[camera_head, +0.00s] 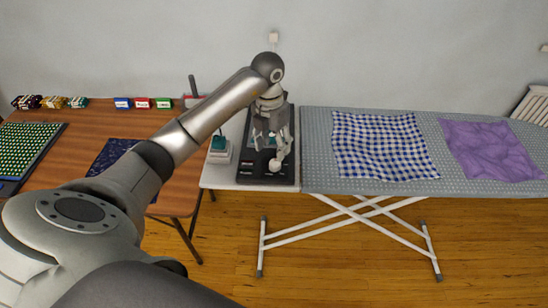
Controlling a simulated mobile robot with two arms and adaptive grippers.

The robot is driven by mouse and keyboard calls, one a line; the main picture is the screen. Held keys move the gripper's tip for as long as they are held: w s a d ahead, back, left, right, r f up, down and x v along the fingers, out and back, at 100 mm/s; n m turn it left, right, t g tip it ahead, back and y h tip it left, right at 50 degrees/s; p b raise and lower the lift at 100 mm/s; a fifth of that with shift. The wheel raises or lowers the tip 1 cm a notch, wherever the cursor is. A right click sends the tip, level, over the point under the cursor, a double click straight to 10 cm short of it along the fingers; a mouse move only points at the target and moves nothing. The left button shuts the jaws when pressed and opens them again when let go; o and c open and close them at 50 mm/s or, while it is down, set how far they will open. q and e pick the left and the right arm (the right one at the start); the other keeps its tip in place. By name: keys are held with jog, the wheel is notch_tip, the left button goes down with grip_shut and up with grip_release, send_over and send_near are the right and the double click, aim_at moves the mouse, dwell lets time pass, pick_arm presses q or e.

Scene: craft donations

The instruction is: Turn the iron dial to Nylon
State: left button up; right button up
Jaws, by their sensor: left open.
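A black panel (246,145) lies on the small white table, with small pale markings along its near edge. A pale round knob (275,165) shows on a dark disc near that edge; I cannot tell where it points or read the markings. My left gripper (272,143) reaches down over the panel from behind, its fingers apart, just beyond the knob. I cannot tell if a finger touches the knob. A little teal shows between the fingers; what it belongs to is mostly hidden. No dial label reading Nylon can be read. My right gripper is not in view.
A teal object on a white block (219,150) stands left of the panel. An ironing board (315,150) with a blue checked cloth (385,146) and a purple cloth (490,150) is at right. A wooden table (100,120) with small boxes is at left.

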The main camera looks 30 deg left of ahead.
aim_at(274, 163)
pick_arm(q)
jog(key=f+p, duration=0.1)
jog(key=f, duration=0.5)
jog(key=shift+d+f, duration=0.1)
jog(key=shift+d, duration=0.1)
jog(key=shift+c, duration=0.2)
jog(key=c, duration=1)
